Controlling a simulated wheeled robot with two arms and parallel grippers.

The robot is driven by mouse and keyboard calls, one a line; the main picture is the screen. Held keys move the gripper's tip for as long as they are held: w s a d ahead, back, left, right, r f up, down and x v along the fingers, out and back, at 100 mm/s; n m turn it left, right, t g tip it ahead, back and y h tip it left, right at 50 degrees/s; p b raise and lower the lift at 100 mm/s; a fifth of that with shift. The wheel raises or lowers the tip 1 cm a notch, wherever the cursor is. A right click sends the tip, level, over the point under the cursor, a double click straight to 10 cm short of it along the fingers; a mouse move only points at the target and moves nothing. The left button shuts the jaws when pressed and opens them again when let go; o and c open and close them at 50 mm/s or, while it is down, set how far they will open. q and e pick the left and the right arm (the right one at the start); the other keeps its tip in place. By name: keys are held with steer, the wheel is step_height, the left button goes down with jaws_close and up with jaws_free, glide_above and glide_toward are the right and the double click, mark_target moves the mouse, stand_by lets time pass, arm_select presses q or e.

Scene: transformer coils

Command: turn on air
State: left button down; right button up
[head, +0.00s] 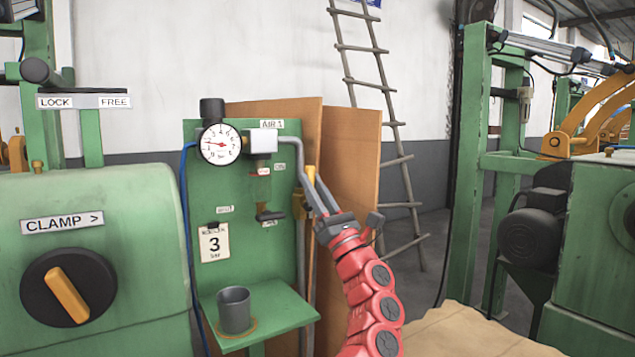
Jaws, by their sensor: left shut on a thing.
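The green air panel (245,185) stands in the middle and bears an "AIR 1" label (272,124). A round pressure gauge (221,144) sits at its upper left. A grey pipe (296,150) bends down along its right edge to a yellow valve (299,205). A yellow upright lever (310,173) shows at this valve. My left gripper (314,188) reaches in from below and right. Its fingers are shut at the yellow lever and partly hide it. My right gripper is not in view.
A small dark handle (270,215) sits lower on the panel. A grey cup (234,311) stands on the panel's green shelf (280,308). A green machine with a clamp knob (68,288) is at left. Wooden boards (350,170) and a ladder (393,130) lean behind.

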arm_select(q)
steer(key=shift+a+r+n+g+y+p, duration=0.1)
steer(key=shift+n+g+y+p, duration=0.45)
steer(key=shift+n+g, duration=0.35)
steer(key=c, duration=0.7)
jaws_free()
steer(key=shift+a, duration=0.1)
steer(key=shift+c, duration=0.2)
steer(key=shift+s, duration=0.1)
steer(key=s+d+f+p, duration=0.1)
steer(key=s+d, duration=0.7)
steer(key=d, duration=0.1)
steer(key=shift+s+d, duration=0.25)
steer(key=shift+d, duration=0.1)
